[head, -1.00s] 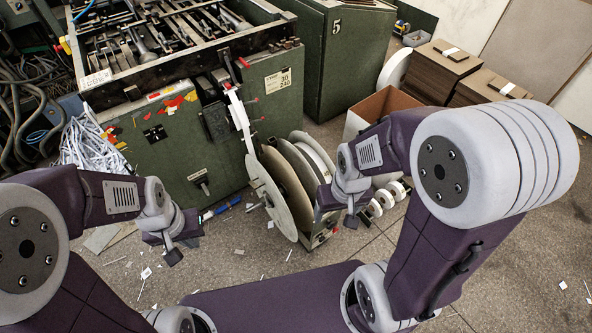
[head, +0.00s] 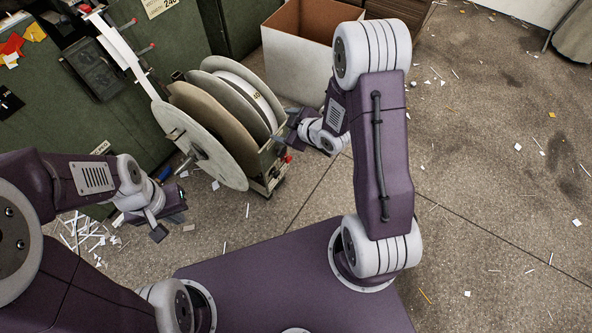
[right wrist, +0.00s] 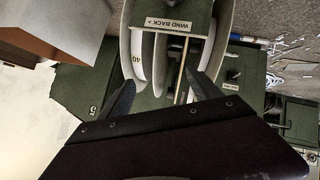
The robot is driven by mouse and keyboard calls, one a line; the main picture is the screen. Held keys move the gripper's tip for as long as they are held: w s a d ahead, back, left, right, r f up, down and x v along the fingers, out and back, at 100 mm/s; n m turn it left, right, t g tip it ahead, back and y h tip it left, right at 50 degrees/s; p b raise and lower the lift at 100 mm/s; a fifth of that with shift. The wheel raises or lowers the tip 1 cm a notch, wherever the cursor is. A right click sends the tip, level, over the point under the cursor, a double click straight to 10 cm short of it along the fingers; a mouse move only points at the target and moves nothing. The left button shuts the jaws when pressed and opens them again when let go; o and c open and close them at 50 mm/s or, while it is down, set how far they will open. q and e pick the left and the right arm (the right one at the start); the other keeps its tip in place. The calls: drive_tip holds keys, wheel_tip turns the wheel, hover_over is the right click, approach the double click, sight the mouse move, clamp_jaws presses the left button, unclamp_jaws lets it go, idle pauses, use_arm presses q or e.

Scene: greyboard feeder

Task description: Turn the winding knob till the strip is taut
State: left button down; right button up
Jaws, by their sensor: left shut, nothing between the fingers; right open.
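The strip (head: 122,45) is white and runs from the green machine down to the winding reel. The reel has a pale front disc (head: 207,150) and more discs behind it. In the right wrist view its stand has a "WIND BACK >" label (right wrist: 168,24). A small red part (head: 287,158) shows on the stand's right side; I cannot tell whether it is the winding knob. My right gripper (head: 288,133) is at the stand's right side. It is open, its fingers (right wrist: 160,82) apart in front of the stand. My left gripper (head: 167,228) is shut and empty, left of and nearer than the reel.
An open cardboard box (head: 310,45) stands behind the reel. The green machine (head: 150,140) is at the left. Paper scraps (head: 85,237) and a blue object (head: 165,173) lie on the floor.

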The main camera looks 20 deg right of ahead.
drive_tip(key=m+b, duration=0.1)
drive_tip(key=b, duration=0.4)
approach(284, 152)
drive_tip(key=w, duration=0.1)
use_arm(q)
wheel_tip(284, 152, down, 9)
use_arm(e)
drive_tip(key=shift+w+a+g, duration=0.15)
drive_tip(key=shift+a+g, duration=0.2)
drive_tip(key=shift+g, duration=0.05)
drive_tip(key=b+x, duration=0.4)
drive_tip(key=x, duration=0.4)
drive_tip(key=shift+d+f+b, duration=0.1)
drive_tip(key=shift+f+b, duration=0.1)
drive_tip(key=shift+b, duration=0.15)
drive_tip(key=shift+w+f+h, duration=0.15)
drive_tip(key=shift+w+h, duration=0.15)
drive_tip(key=shift+w, duration=0.1)
use_arm(q)
wheel_tip(284, 152, down, 4)
drive_tip(key=shift+d+f, duration=0.1)
drive_tip(key=shift+f, duration=0.15)
